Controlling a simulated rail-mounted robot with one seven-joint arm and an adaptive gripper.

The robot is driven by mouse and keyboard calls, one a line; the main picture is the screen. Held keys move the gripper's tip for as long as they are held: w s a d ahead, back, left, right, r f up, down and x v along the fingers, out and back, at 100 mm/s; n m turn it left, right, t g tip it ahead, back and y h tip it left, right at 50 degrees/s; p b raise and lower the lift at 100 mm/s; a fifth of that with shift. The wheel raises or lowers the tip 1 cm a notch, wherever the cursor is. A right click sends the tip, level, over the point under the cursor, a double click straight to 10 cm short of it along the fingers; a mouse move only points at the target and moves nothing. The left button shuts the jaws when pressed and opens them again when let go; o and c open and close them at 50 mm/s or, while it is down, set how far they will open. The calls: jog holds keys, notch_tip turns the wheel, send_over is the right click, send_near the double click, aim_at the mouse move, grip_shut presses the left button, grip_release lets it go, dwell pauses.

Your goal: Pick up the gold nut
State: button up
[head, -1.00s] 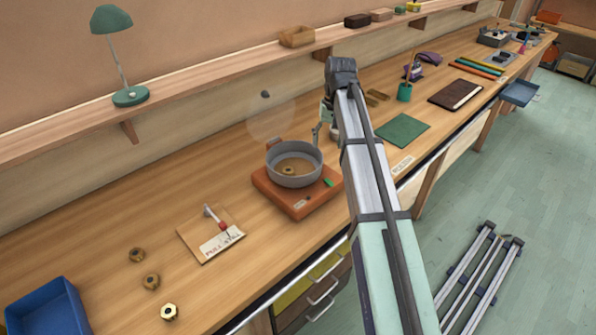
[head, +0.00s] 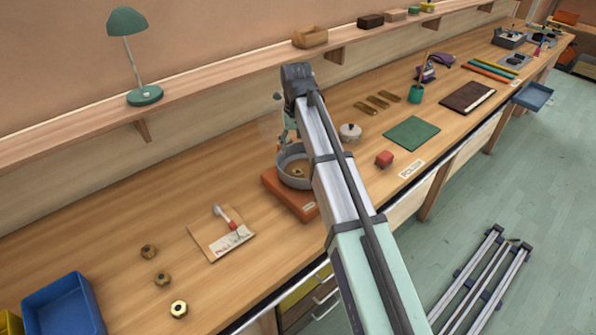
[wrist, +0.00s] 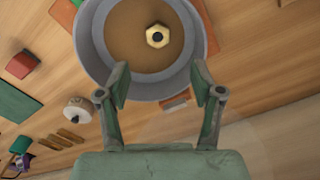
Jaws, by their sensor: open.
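A gold nut (wrist: 157,36) with a dark hole lies inside a round grey pan (wrist: 90,50) with a brown bottom. In the head view the nut (head: 297,171) shows in the pan (head: 292,182), which stands on an orange block (head: 285,196) and is partly hidden by my arm. My gripper (wrist: 160,84) is open and empty. In the wrist view its fingertips are at the pan's near rim, apart from the nut; their height above the rim is unclear. In the head view my gripper is mostly hidden by the arm.
Several more nuts (head: 179,309) lie on the bench at the left, near a blue bin (head: 62,306). A board with a red-tipped tool (head: 228,222) lies left of the pan. A red block (head: 384,159) and white lidded pot (head: 350,132) stand to the right.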

jog(key=p, duration=0.1)
send_over(298, 172)
notch_tip(298, 172, down, 4)
jog(key=shift+w+a+f, duration=0.15)
jog(key=shift+f+p, duration=1.15)
jog(key=shift+f, duration=1.45)
grip_shut()
